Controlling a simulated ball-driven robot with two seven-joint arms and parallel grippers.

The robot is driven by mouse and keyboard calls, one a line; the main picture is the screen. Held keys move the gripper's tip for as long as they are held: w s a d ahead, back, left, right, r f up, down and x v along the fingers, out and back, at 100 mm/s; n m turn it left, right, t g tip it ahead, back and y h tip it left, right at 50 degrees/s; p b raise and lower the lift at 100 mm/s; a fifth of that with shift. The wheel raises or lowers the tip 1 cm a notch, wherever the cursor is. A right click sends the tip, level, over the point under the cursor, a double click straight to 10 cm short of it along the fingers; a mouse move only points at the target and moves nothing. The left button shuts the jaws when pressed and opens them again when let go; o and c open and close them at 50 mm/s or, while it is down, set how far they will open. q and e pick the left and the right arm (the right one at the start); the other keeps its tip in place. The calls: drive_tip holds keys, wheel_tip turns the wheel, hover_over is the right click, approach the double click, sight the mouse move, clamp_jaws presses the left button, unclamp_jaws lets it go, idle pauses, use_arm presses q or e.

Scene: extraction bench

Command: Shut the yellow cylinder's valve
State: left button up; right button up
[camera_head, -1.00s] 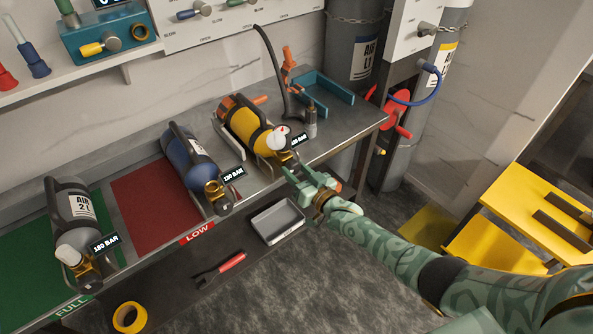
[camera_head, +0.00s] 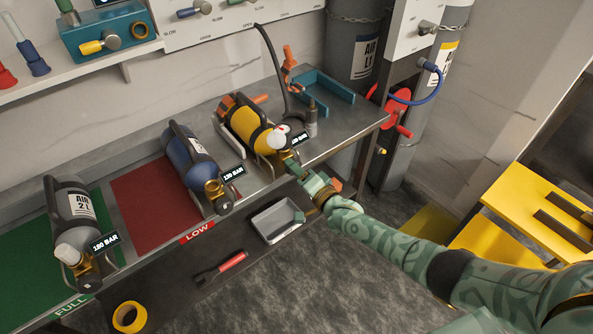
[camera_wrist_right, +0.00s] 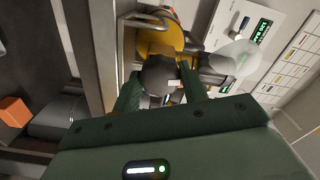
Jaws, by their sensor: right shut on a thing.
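The yellow cylinder (camera_head: 245,122) lies in a cradle near the right end of the bench, with its valve end toward the front edge. My right gripper (camera_head: 294,172) is at the valve end. In the right wrist view, my right gripper's green fingers (camera_wrist_right: 160,88) are shut around the dark round valve knob (camera_wrist_right: 160,74), just in front of the yellow body (camera_wrist_right: 160,38). The fingers partly hide the knob. My left gripper is not in view.
A grey tray (camera_head: 270,221) and red-handled tool (camera_head: 232,262) are below the bench front. A hose (camera_head: 270,62) stands behind the yellow cylinder.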

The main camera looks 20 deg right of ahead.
drive_tip(key=shift+f+m, duration=0.2)
drive_tip(key=shift+m, duration=0.9)
drive_tip(key=o, duration=1)
drive_tip(key=shift+r, duration=0.1)
drive_tip(key=p+v, duration=0.4)
drive_tip(key=v, duration=1.2)
drive_tip(key=shift+s, duration=0.2)
